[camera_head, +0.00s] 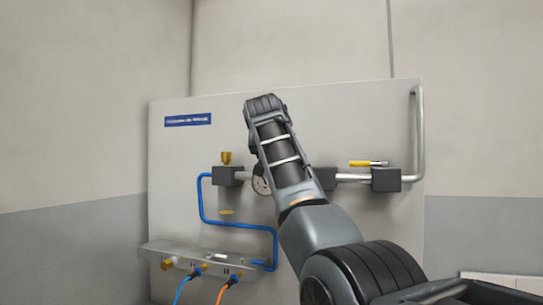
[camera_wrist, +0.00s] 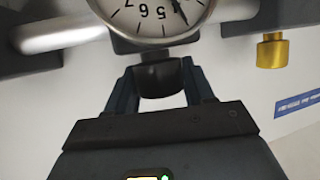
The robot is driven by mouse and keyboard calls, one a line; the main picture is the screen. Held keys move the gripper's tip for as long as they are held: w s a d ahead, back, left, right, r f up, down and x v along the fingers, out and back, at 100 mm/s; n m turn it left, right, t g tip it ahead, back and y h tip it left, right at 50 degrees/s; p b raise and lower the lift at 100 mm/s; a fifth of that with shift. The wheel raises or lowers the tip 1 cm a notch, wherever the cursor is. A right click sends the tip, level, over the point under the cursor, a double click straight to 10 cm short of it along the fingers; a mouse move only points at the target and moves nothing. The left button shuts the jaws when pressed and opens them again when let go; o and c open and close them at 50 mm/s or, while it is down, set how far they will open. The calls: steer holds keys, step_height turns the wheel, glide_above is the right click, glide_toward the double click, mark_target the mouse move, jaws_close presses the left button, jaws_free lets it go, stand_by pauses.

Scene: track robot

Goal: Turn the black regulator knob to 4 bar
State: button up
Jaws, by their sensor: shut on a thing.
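The black regulator knob (camera_wrist: 160,80) shows in the wrist view, directly below the gauge. My gripper (camera_wrist: 160,72) is shut on it, with one dark finger on each side. The round white pressure gauge (camera_wrist: 150,18) appears upside down and is cut by the top edge. Its black needle points down and right, just right of the 5; the exact reading is unclear. In the head view, part of the gauge (camera_head: 260,186) shows left of my arm. My arm hides the knob there, and my fingers cannot be made out.
The upright grey panel (camera_head: 350,120) carries the pipework. A yellow-handled valve (camera_head: 366,163) is on the right, a brass fitting (camera_head: 226,158) on the left. A blue pipe (camera_head: 202,205) runs down to a metal shelf (camera_head: 190,252) with hoses.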

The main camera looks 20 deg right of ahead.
stand_by(0.3)
steer(key=o, duration=1)
steer(key=shift+s, duration=0.1)
steer(key=shift+b+v, duration=1.4)
steer(key=shift+v, duration=2.45)
steer(key=shift+s+a, duration=0.1)
